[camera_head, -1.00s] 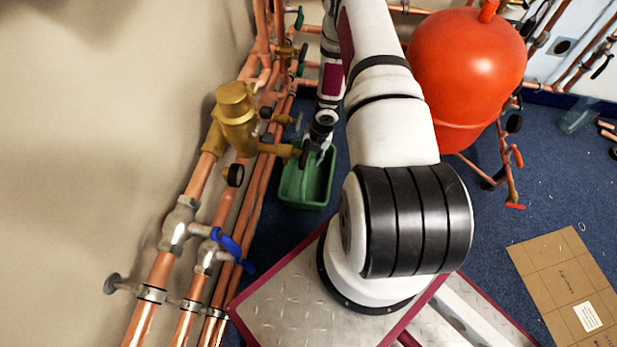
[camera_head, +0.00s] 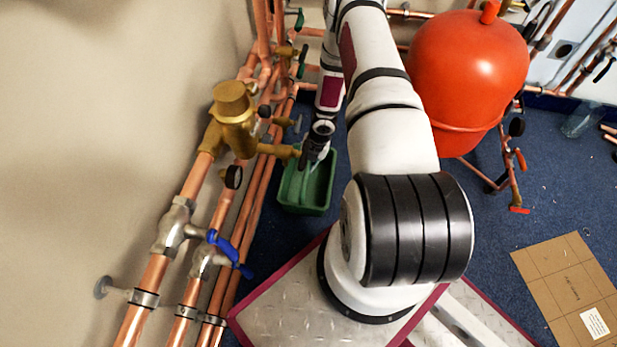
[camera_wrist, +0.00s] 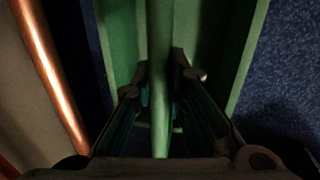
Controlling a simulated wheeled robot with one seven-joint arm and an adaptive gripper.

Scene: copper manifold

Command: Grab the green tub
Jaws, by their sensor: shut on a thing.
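The green tub (camera_head: 322,193) is an open rectangular container on the blue floor, left of my arm's base and close to the copper pipes. In the wrist view, a green bar (camera_wrist: 160,45), which looks like the tub's handle, runs up the middle between my fingers. My gripper (camera_wrist: 164,88) is shut on this bar, with one dark finger on each side. The tub's green inside and side walls show behind it. In the head view my gripper (camera_head: 309,158) is at the tub's left part, and its fingertips are hard to make out.
Copper pipes with a brass valve (camera_head: 233,115) and a blue lever valve (camera_head: 225,247) run along the wall left of the tub. A red tank (camera_head: 467,75) stands to the right of my arm.

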